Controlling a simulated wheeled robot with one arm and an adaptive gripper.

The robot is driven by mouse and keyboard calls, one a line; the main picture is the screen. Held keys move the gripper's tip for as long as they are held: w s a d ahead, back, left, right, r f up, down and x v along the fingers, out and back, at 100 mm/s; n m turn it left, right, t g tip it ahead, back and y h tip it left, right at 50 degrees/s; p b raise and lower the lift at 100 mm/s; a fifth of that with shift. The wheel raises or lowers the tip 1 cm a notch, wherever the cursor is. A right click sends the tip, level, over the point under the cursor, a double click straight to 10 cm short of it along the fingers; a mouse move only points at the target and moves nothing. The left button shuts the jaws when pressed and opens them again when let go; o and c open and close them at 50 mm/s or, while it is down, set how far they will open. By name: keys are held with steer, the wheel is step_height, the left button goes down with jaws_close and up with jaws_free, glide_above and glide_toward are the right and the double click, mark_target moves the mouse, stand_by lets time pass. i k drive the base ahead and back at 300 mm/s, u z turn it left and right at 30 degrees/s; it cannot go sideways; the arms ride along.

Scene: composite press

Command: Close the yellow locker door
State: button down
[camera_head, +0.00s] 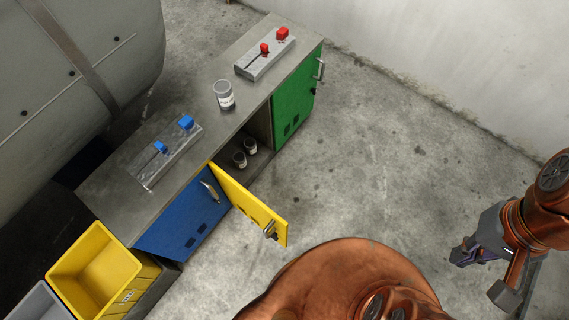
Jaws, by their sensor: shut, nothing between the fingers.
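The yellow locker door (246,204) stands open, swung out from the front of the grey cabinet, with its handle (270,230) near the free edge. It is hinged beside the blue door (185,220), which is shut. The open compartment behind it shows a few small cans (250,146) inside. My gripper (478,270) is at the right of the picture, well apart from the door and above the bare floor. Its fingers are shut and hold nothing.
The green door (295,99) is shut. The cabinet top (205,108) carries a can (224,95), a blue-switch box (170,158) and a red-switch box (265,57). A yellow bin (95,265) stands at lower left. Concrete floor between door and gripper is clear except my own body at the bottom.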

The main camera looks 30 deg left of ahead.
mark_target(256, 211)
steer(key=k, duration=1.3)
steer(key=u, duration=2.3)
